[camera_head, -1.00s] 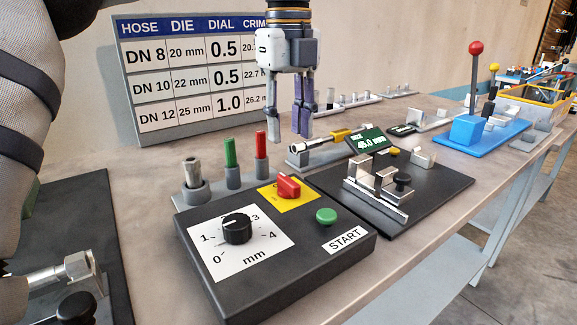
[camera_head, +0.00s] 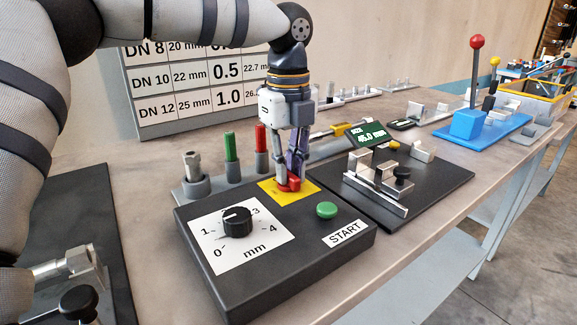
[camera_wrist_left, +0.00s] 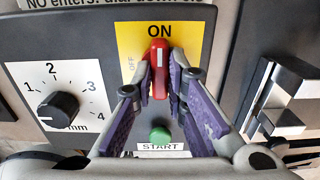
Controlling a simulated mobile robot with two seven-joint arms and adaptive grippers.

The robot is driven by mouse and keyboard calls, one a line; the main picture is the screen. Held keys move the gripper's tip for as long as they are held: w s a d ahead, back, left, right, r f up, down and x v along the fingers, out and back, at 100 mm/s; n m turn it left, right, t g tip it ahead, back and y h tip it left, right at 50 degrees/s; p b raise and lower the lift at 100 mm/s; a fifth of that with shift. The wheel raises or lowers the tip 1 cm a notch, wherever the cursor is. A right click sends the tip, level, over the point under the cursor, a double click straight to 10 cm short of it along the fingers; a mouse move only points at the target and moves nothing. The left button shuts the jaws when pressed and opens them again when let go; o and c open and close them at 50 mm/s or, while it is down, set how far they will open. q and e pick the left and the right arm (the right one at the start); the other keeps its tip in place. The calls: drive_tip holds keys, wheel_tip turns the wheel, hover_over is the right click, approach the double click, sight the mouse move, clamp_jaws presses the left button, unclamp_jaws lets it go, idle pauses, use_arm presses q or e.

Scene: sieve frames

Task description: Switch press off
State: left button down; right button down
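The red switch knob (camera_head: 290,184) sits on a yellow plate (camera_head: 272,188) on the black control box (camera_head: 300,262). In the left wrist view the knob (camera_wrist_left: 159,66) stands upright with its white line toward the ON label; OFF is written to its left. My left gripper (camera_head: 288,185) points down over the plate. Its fingertips (camera_wrist_left: 161,72) lie close along both sides of the knob and appear to hold it. In the head view the fingers hide part of the knob. My right gripper is not in view.
The box also carries a black dial (camera_head: 237,224) and a green START button (camera_head: 327,210). Green and red pegs (camera_head: 231,148) stand behind it. A black fixture (camera_head: 440,183) with metal blocks lies to the right. A size display (camera_head: 367,134) stands behind that.

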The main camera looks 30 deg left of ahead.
use_arm(q)
drive_tip(key=shift+s+r+n+p, duration=0.1)
drive_tip(key=shift+r+n+p, duration=0.1)
drive_tip(key=shift+n+p, duration=0.6)
drive_tip(key=n, duration=0.3)
drive_tip(key=shift+f, duration=0.1)
drive_tip(key=n, duration=0.6)
drive_tip(key=shift+f, duration=0.1)
drive_tip(key=n, duration=0.3)
drive_tip(key=shift+n, duration=2.1)
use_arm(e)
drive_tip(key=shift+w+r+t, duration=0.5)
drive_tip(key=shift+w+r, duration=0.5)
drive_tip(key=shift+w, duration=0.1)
use_arm(q)
drive_tip(key=c, duration=1.6)
unclamp_jaws()
